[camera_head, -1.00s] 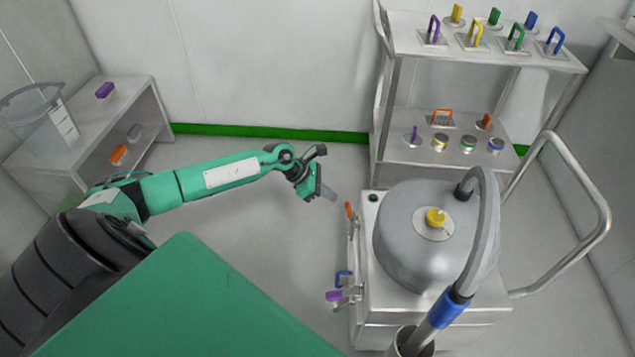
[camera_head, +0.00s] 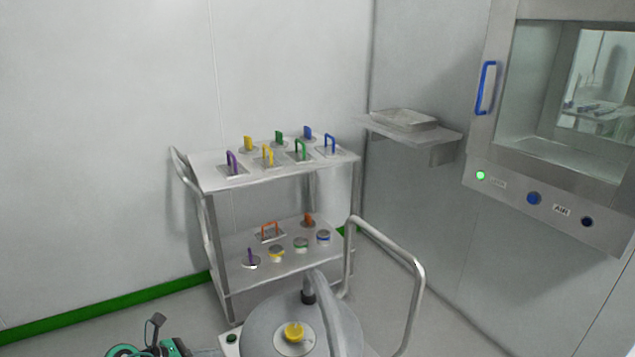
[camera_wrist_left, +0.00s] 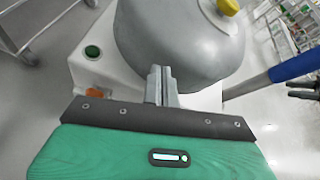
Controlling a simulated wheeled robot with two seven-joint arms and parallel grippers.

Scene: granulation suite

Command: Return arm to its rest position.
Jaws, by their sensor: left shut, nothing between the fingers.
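My left gripper (camera_wrist_left: 161,86) shows in the left wrist view with its two grey fingers together and nothing between them. The fingers point toward the grey domed vessel (camera_wrist_left: 185,40), and I cannot tell how far apart they are from it. In the head view only a green and black part of my left arm shows at the bottom edge, left of the vessel (camera_head: 340,325). My right gripper is not clearly seen. A dark pronged shape at the right edge of the left wrist view is too cut off to identify.
A steel cart (camera_head: 214,187) holds coloured handles and lids on two shelves. A tubular rail (camera_head: 420,290) rises beside the vessel. A wall shelf (camera_head: 450,137) and a glass-fronted cabinet (camera_head: 535,197) stand at right.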

